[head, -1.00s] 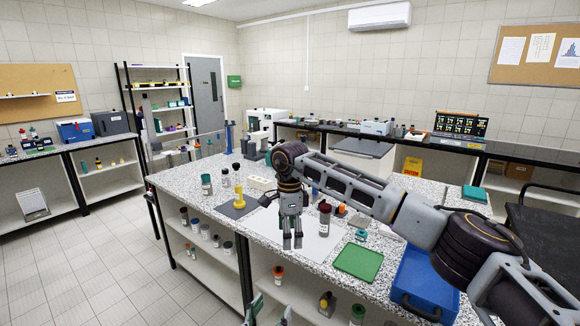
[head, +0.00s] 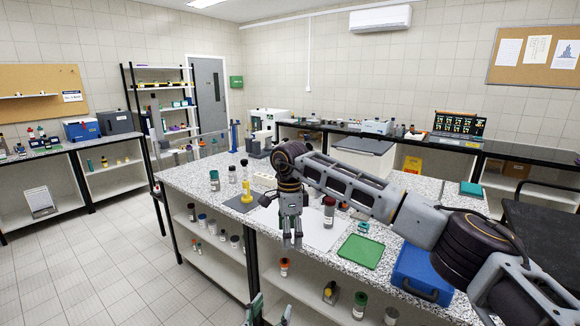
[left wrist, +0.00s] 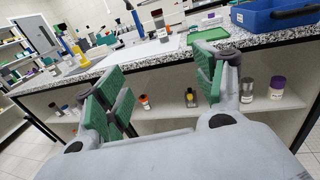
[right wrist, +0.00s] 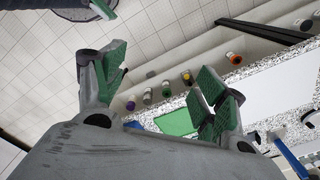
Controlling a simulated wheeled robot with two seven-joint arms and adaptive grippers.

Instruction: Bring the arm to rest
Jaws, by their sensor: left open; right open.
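My left gripper (head: 268,312) shows at the bottom edge of the head view, in front of the bench. In the left wrist view its green-padded fingers (left wrist: 160,100) are wide apart with nothing between them, facing the shelf below the bench top. My right arm reaches in from the right across the bench in the head view. Its gripper (head: 291,238) hangs downward, appearing over the white sheet (head: 318,232). In the right wrist view its fingers (right wrist: 160,90) are apart and empty. Its exact height above the bench is unclear.
The speckled bench (head: 190,178) carries a dark-capped jar (head: 328,212), a yellow-based stand (head: 246,190), a green mat (head: 360,251) and a blue bin (head: 420,275). Several jars stand on the shelves below. The floor (head: 120,270) at left is clear.

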